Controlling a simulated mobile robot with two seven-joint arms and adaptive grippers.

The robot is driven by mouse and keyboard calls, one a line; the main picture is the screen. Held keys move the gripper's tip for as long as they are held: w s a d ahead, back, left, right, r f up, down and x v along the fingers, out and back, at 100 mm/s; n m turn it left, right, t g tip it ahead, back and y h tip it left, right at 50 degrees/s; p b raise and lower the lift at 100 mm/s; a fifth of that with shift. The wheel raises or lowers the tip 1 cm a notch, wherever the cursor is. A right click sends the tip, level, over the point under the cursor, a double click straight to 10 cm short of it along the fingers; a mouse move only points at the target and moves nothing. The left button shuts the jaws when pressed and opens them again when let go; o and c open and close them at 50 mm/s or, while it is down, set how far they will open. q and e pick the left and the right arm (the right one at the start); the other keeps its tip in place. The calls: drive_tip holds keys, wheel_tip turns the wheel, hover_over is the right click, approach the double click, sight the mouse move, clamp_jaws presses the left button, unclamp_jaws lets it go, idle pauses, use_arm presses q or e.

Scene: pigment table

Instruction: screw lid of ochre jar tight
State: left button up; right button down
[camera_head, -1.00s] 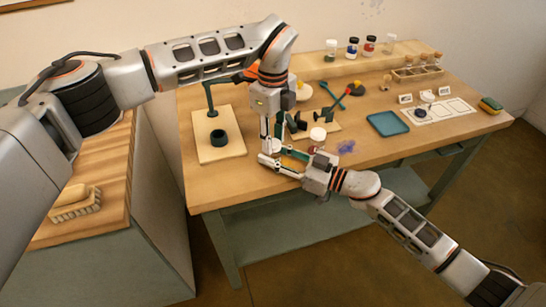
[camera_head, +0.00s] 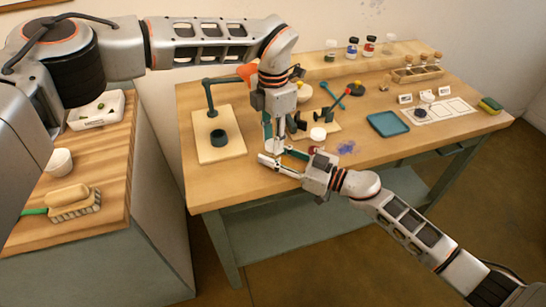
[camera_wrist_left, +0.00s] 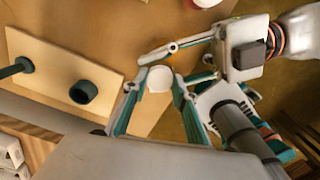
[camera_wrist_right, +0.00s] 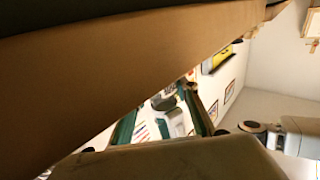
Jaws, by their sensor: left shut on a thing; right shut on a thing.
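My left gripper (camera_head: 272,148) points straight down over the near edge of the table. In the left wrist view, a round white lid (camera_wrist_left: 160,79) sits between its fingertips (camera_wrist_left: 156,88), which are shut on it. My right gripper (camera_head: 284,163) comes in level from the right, just below the left one, and is shut on the ochre jar. The jar's body is mostly hidden by the fingers and the lid. Whether the lid is fully seated cannot be seen.
A board with a dark ring (camera_head: 218,138) and a stand lies to the left. A white-lidded red jar (camera_head: 316,149) stands close to the right gripper. A blue tray (camera_head: 388,124) lies further right. The table's near edge is just below the grippers.

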use_arm(q)
drive_tip(key=m, duration=0.2)
drive_tip(key=shift+m, duration=0.3)
drive_tip(key=o, duration=1.2)
drive_tip(key=shift+r, duration=0.1)
drive_tip(key=shift+r, duration=2.15)
drive_tip(key=shift+c, duration=0.4)
